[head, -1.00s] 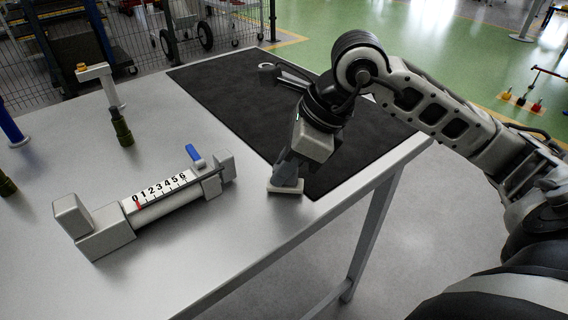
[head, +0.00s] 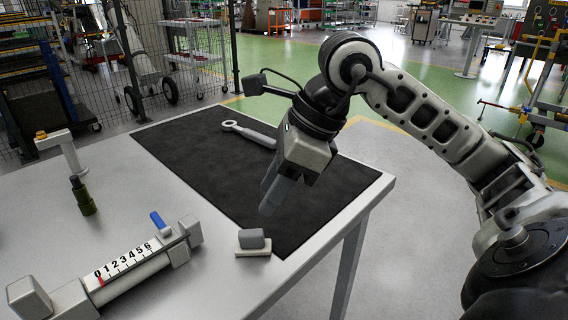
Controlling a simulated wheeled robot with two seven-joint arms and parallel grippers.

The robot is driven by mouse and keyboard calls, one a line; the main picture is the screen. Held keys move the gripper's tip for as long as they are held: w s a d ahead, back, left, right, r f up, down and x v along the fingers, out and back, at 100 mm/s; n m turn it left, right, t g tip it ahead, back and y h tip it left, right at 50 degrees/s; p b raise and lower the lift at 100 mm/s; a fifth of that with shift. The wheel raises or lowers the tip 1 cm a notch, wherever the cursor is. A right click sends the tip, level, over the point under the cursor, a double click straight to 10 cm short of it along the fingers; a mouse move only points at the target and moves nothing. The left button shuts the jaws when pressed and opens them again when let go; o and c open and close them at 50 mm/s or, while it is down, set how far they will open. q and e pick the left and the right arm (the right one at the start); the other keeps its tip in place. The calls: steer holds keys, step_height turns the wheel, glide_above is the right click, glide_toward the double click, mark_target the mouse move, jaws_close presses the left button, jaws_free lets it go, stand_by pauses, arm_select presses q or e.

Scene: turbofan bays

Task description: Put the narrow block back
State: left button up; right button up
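A small grey block (head: 252,238) sits on a flat pale base (head: 253,252) near the table's front edge, beside the dark mat. My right gripper (head: 269,204) points down above and a little right of the block, apart from it. Its fingers overlap in the head view, so their gap does not show. Nothing is seen hanging from the fingertips. My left gripper is not in view.
A measuring fixture (head: 130,268) with a 0 to 6 scale and blue lever stands at left. A ring-ended wrench (head: 248,132) lies on the dark mat (head: 200,165). A post stand (head: 72,155) and dark green cylinder (head: 82,196) stand farther left.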

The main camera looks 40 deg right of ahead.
steer(key=shift+v, duration=1.9)
